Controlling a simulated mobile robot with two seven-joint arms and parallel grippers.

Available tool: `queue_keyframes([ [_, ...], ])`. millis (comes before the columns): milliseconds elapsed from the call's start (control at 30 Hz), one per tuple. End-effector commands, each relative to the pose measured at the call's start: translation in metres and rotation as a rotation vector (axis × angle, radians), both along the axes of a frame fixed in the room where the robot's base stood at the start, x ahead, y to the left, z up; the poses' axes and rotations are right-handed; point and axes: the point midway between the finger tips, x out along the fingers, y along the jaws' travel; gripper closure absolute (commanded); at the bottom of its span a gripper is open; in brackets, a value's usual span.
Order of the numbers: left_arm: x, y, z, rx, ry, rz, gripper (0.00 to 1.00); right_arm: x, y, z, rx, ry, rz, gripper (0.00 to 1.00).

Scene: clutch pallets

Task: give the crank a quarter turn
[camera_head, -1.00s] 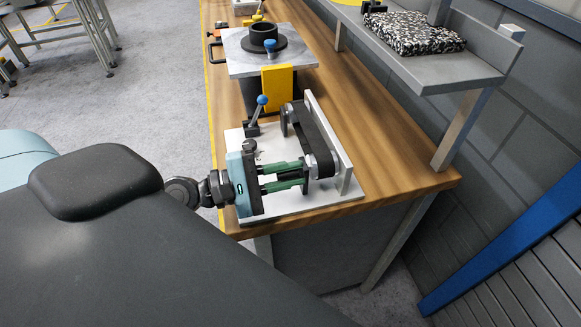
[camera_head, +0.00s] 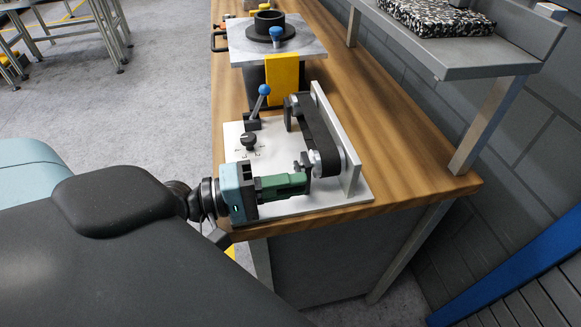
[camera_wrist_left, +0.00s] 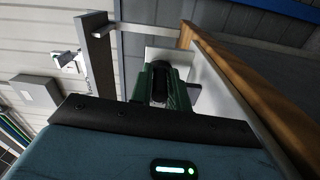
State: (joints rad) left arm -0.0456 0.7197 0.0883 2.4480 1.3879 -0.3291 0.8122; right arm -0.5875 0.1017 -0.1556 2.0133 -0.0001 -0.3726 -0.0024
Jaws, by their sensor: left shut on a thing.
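The belt drive, a black belt (camera_head: 318,128) around two pulleys, stands against an upright grey plate (camera_head: 336,135) on a white base plate (camera_head: 340,196). The crank (camera_head: 303,163) is at the near pulley; only small dark and metal parts of it show beside my fingers. My left gripper (camera_head: 304,183), with green fingers, reaches in from the left and is shut on the crank, whose grip is mostly hidden. In the left wrist view the green fingers (camera_wrist_left: 163,75) stand close together around a dark part. My right gripper is not in view.
A lever with a blue ball (camera_head: 264,90) and a black knob (camera_head: 248,140) stand on the base plate's left part. Behind are a yellow block (camera_head: 282,78) and a metal plate with a black ring (camera_head: 270,22). A grey shelf (camera_head: 450,58) overhangs the wooden bench (camera_head: 400,150) at right.

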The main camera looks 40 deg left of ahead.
Motion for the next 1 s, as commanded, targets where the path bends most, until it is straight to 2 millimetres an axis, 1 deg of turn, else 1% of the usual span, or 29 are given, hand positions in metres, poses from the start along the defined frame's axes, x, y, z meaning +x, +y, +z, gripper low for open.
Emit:
queue_keyframes([
  [33,0.0015,0.0018,0.0029,0.007,-0.018,0.006,1.00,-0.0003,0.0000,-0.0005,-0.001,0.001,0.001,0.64],
  [467,0.0017,0.0019,0.0039,0.013,-0.025,0.007,1.00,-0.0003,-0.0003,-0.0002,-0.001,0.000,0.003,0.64],
  [500,0.0017,0.0018,0.0040,0.013,-0.025,0.007,0.81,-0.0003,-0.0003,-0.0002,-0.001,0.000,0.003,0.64],
  [633,0.0013,0.0015,0.0029,0.012,-0.021,0.005,0.64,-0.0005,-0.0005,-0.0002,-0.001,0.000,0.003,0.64],
  [1000,-0.0016,0.0023,-0.0005,0.011,-0.011,0.002,0.64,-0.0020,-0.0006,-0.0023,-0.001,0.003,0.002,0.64],
])
